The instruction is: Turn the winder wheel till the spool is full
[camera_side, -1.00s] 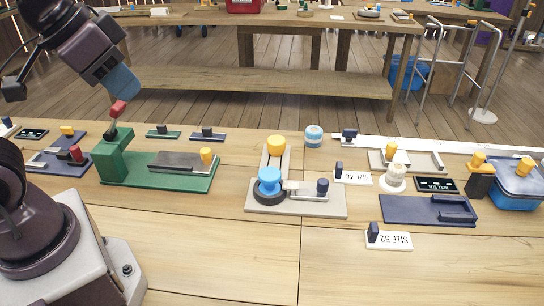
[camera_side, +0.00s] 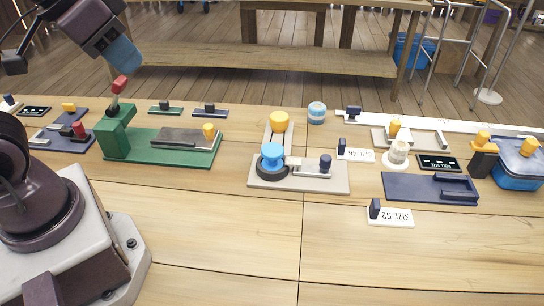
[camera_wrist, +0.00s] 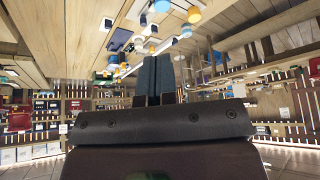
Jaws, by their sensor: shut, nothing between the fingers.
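No part is plainly marked as the winder. A black wheel (camera_side: 271,167) with a blue knob (camera_side: 272,153) on it sits on a grey plate (camera_side: 259,184), which also bears a yellow knob (camera_side: 279,121) and a dark knob (camera_side: 325,162). A cream, ribbed, spool-like piece (camera_side: 398,150) stands on a white round base to the right; how full it is, I cannot tell. My gripper (camera_side: 134,66) is shut and empty at the upper left, close above a red-tipped lever (camera_side: 120,84) on a green block (camera_side: 115,132); contact is unclear. The wrist view shows its fingers (camera_wrist: 158,80) together.
A green base with a yellow knob (camera_side: 209,130) lies at left. A blue-white roll (camera_side: 317,112) stands behind the grey plate. At right are a navy tray (camera_side: 428,187), a size sign (camera_side: 397,217) and a blue lidded bin (camera_side: 518,165). The front table is clear.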

